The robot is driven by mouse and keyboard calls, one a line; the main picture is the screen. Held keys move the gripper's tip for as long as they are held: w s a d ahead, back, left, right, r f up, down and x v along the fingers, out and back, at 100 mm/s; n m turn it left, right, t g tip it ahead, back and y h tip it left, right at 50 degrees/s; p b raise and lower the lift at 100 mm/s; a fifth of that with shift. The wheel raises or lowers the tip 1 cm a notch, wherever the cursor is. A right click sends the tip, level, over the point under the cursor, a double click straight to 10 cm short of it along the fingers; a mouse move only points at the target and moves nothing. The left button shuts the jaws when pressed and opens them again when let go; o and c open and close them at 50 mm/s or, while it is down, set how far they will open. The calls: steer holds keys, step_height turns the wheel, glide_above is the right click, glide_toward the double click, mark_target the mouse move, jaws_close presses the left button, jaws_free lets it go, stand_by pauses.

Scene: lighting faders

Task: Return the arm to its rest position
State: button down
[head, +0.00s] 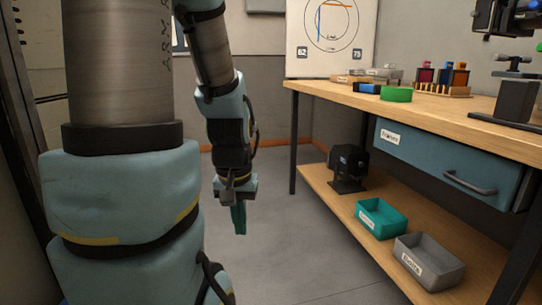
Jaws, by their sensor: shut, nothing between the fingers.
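My gripper (239,219) has green fingers that point down, and it hangs over the grey floor left of the workbench. The fingers are together with nothing between them. My arm reaches down to it from the top of the view, and its large blue and grey links fill the left side. The gripper is apart from the bench and touches nothing that I can see.
A wooden workbench (440,106) stands at right with a blue drawer (440,160). Its lower shelf (330,200) holds a black device (347,167), a teal bin (381,218) and a grey bin (429,261). The floor (280,230) between my arm and the bench is clear.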

step_height(320, 180, up, 29)
steer(key=p, duration=2.6)
steer(key=shift+f, duration=0.15)
